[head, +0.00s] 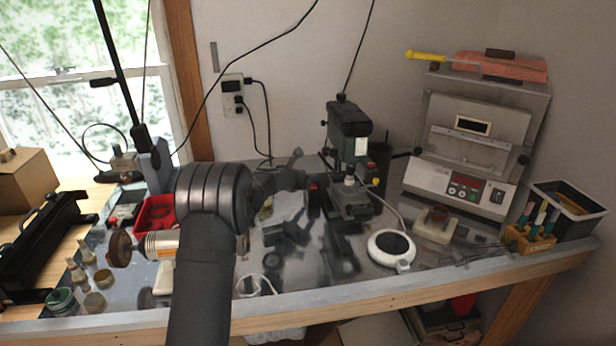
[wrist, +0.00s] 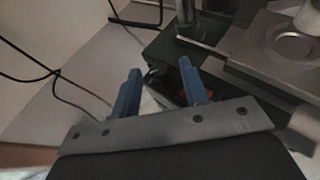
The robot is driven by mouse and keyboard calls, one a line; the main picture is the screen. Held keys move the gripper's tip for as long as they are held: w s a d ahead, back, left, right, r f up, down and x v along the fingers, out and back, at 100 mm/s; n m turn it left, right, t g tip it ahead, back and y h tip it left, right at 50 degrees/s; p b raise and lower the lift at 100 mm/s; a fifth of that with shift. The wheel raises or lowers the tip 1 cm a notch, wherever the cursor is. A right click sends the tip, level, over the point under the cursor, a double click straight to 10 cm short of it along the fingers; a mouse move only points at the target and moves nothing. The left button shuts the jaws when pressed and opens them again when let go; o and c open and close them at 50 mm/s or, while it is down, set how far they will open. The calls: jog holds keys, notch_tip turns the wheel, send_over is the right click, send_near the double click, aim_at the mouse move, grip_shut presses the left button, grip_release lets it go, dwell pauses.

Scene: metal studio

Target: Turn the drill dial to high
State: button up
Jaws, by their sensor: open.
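The drill (head: 349,130) is a dark green bench drill press standing upright at the back of the metal bench. A dark box (head: 313,190) with a red part sits at the left of its base. My gripper (head: 303,180) is beside that box, left of the drill. In the wrist view my gripper (wrist: 160,67) is open, its two blue fingers apart on either side of the near end of the dark box (wrist: 165,43).
A white round device (head: 391,248) and its cable lie right of the drill. A large grey machine (head: 465,150) stands further right. A red bin (head: 155,213) and several small jars are at left. Black cables (wrist: 60,85) hang at the wall near my fingers.

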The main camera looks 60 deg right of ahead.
jog(key=shift+d+f, duration=0.25)
jog(key=shift+d, duration=0.25)
grip_shut()
jog(key=shift+w, duration=0.1)
jog(key=m+g, duration=0.2)
jog(key=g, duration=0.1)
jog(key=shift+w+m, duration=0.2)
jog(key=shift+m, duration=0.2)
jog(key=shift+w+d+m+g+y, duration=0.15)
jog(key=shift+m+g+y, duration=0.65)
jog(key=shift+m+g, duration=0.95)
jog(key=shift+g, duration=0.25)
